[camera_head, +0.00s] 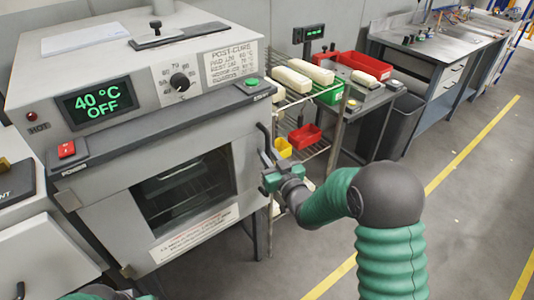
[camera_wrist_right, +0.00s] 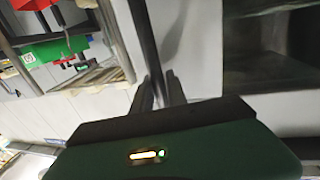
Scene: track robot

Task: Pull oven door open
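The grey oven (camera_head: 100,125) stands at the left of the head view. Its door (camera_head: 112,222) has a dark window and looks closed. The dark upright door handle (camera_head: 264,140) is at the door's right edge; in the right wrist view it is a dark bar (camera_wrist_right: 144,40). My right gripper (camera_head: 268,168) is at the handle's lower part. In the wrist view its two fingers (camera_wrist_right: 160,88) lie on either side of the bar, close against it, and look shut on it. Only a green bit of my left arm shows at the bottom left; its gripper is not seen.
A wire rack (camera_head: 300,150) with pale blocks and red and yellow bins stands close right of the oven. Behind it are a small table, a grey bin (camera_head: 400,128) and a workbench (camera_head: 440,55). The floor at the right, with yellow lines, is clear.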

